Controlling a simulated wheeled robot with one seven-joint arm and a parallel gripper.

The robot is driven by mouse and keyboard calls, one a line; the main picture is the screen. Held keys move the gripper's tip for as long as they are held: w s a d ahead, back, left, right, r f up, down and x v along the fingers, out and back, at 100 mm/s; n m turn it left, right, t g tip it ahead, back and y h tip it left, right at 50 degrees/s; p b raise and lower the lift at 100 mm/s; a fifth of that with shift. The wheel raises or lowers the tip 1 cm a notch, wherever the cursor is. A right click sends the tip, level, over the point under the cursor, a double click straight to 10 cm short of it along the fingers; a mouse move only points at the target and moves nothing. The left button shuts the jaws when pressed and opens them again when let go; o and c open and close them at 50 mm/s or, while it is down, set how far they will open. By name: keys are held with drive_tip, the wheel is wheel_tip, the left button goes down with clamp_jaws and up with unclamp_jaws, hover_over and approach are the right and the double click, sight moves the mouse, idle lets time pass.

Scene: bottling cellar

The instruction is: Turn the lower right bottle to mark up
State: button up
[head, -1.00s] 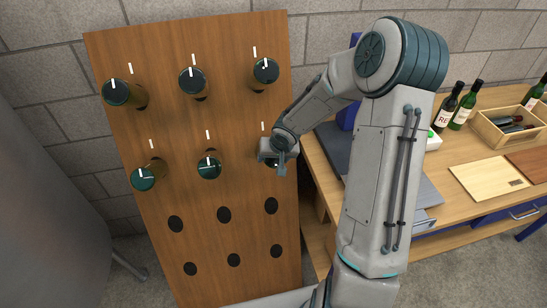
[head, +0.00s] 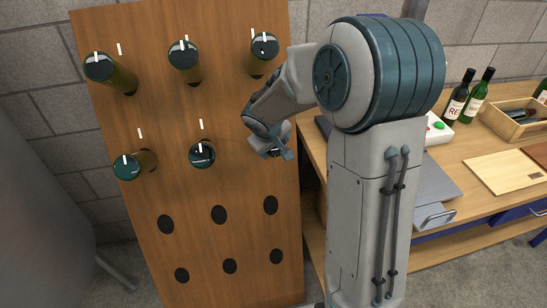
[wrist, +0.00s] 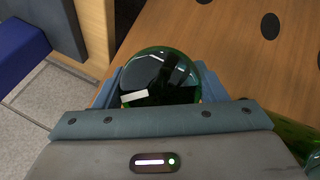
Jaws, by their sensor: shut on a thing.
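The lower right bottle (wrist: 172,65) shows its round dark green base end-on in the wrist view. A short white mark (wrist: 134,97) lies at the lower left of that base in the picture. My gripper (head: 276,152) is shut around this bottle at the right edge of the wooden rack (head: 240,180); blue-grey jaw parts show on both sides of the base in the wrist view. In the head view my gripper and wrist hide most of the bottle and the white line on the rack above it.
Several other bottles stick out of the rack, including the lower middle one (head: 202,154), close beside my gripper. Empty holes (head: 219,214) lie below. A workbench (head: 455,165) with bottles and a wooden crate (head: 507,122) stands at right.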

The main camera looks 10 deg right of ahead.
drive_tip(key=n+h+b, duration=0.1)
drive_tip(key=n+b, duration=0.1)
drive_tip(key=b, duration=0.2)
drive_tip(key=n+t+h+b, duration=0.1)
drive_tip(key=n+b, duration=0.1)
drive_tip(key=b, duration=0.2)
drive_tip(key=shift+f+n+t, duration=0.3)
drive_tip(key=shift+f, duration=0.05)
drive_tip(key=n+b, duration=0.1)
drive_tip(key=b, duration=0.1)
drive_tip(key=n+t+h+b, duration=0.1)
drive_tip(key=b, duration=0.1)
drive_tip(key=shift+r+n, duration=0.2)
drive_tip(key=shift+n, duration=0.1)
drive_tip(key=shift+r+n+t+b, duration=0.15)
drive_tip(key=shift+n+t+b, duration=0.2)
drive_tip(key=shift+b, duration=0.35)
drive_tip(key=shift+w, duration=0.1)
drive_tip(key=o, duration=1)
drive_tip(key=shift+r, duration=0.15)
drive_tip(key=p+v, duration=0.1)
drive_tip(key=v, duration=1.2)
drive_tip(key=shift+s+a+r+p, duration=0.2)
drive_tip(key=shift+a+p, duration=0.1)
drive_tip(key=shift+p, duration=0.1)
